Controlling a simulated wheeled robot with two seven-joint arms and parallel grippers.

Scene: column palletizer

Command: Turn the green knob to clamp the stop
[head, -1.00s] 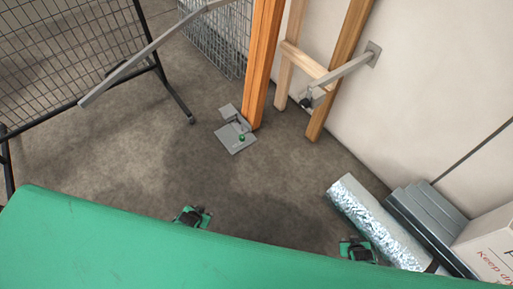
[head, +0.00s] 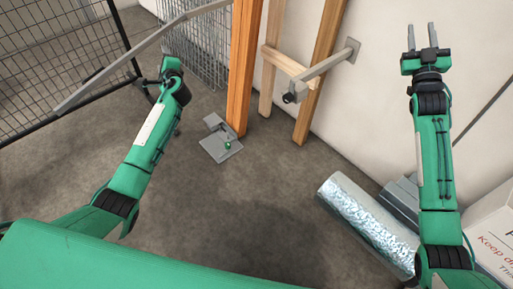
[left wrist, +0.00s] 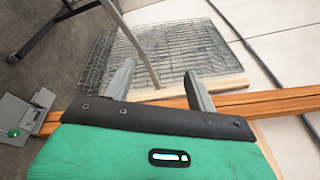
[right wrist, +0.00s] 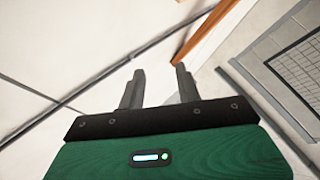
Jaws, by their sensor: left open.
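The small green knob (head: 227,145) sits on a grey metal plate (head: 216,152) on the floor, at the foot of an orange wooden post (head: 242,70). A grey block (head: 213,121), perhaps the stop, stands on the plate against the post. The left wrist view shows the knob (left wrist: 14,132) at its left edge. My left gripper (head: 167,45) is raised left of the post, well away from the knob. Its fingers (left wrist: 158,82) are apart and empty. My right gripper (head: 422,30) is raised at the upper right before the wall. Its fingers (right wrist: 160,76) are apart with nothing between them.
A long grey bar (head: 130,64) slants across the upper left. A black mesh panel (head: 50,60) and a wire cage stand behind. Wooden frame posts (head: 318,75) lean at the wall. A foil-wrapped roll (head: 365,220) and a white box lie lower right. The floor around the plate is clear.

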